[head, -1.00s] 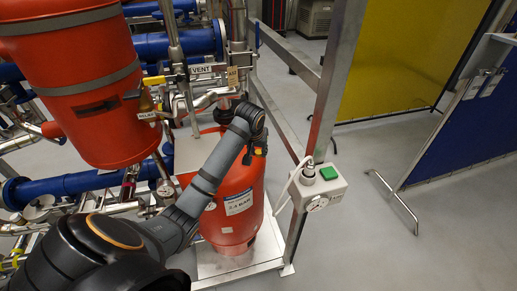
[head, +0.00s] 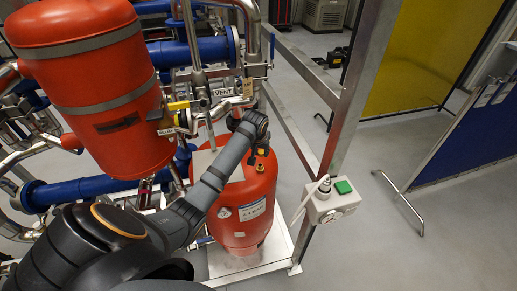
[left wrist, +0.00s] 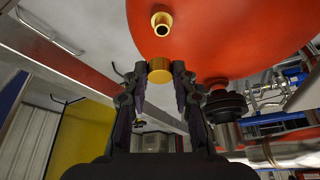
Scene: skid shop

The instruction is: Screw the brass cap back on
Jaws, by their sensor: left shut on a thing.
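The brass cap (left wrist: 159,71) shows in the left wrist view as a gold disc between the fingertips of my left gripper (left wrist: 160,82), which is shut on it. A hollow brass port (left wrist: 162,23) stands out of the lower red tank in that view, apart from the cap. In the head view the red tank (head: 236,220) stands upright on a pale base, with the small brass port (head: 260,167) on its top. My left gripper (head: 264,150) is just above the port, mostly hidden by my wrist. My right gripper is not in view.
A larger red vessel (head: 110,105) and blue pipes (head: 85,188) crowd the left. A steel frame post (head: 357,85) rises right of the tank, with a grey box with a green button (head: 333,204) beside it. Open floor lies to the right.

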